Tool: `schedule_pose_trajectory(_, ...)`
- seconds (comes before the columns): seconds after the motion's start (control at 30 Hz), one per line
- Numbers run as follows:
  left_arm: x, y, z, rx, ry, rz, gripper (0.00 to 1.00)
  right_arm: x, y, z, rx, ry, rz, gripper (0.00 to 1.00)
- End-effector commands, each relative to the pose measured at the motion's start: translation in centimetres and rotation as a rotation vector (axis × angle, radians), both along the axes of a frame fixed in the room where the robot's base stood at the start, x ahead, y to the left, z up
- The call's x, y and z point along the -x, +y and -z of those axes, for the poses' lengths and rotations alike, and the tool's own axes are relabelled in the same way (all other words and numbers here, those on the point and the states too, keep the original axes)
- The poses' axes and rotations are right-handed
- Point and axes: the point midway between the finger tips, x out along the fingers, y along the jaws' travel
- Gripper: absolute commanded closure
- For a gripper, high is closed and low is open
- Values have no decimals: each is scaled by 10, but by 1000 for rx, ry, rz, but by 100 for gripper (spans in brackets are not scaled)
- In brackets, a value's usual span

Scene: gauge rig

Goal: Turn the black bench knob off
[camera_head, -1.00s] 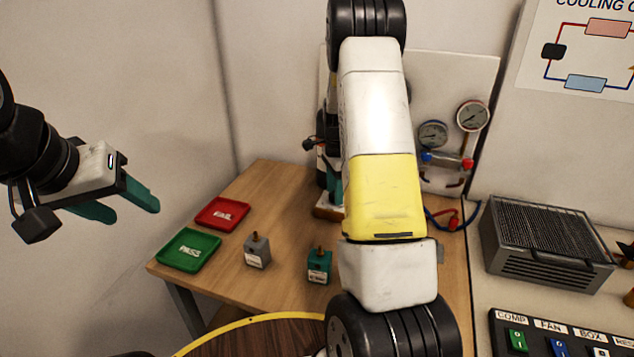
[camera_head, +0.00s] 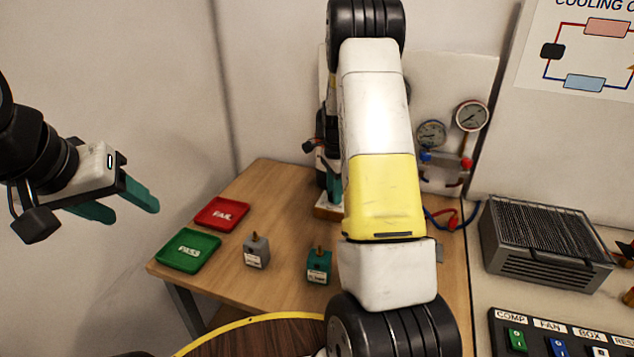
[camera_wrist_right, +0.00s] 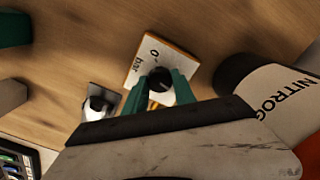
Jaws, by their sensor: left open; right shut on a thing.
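In the head view my right arm hides the knob, and only part of the plate's base (camera_head: 328,212) shows beside the green fingers. My left gripper (camera_head: 125,205) is open and empty, in the air left of the table.
On the table are a red FAIL tray (camera_head: 222,213), a green PASS tray (camera_head: 188,250), a grey block (camera_head: 256,252) and a teal block (camera_head: 319,267). Gauges (camera_head: 471,116) hang behind.

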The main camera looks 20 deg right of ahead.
Motion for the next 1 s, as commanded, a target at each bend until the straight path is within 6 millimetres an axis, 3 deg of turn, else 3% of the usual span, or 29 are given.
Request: schedule_pose_trajectory(1.0, 0, 0, 0, 0, 0, 0, 46, -1, 0, -1, 0, -3, -882, 100)
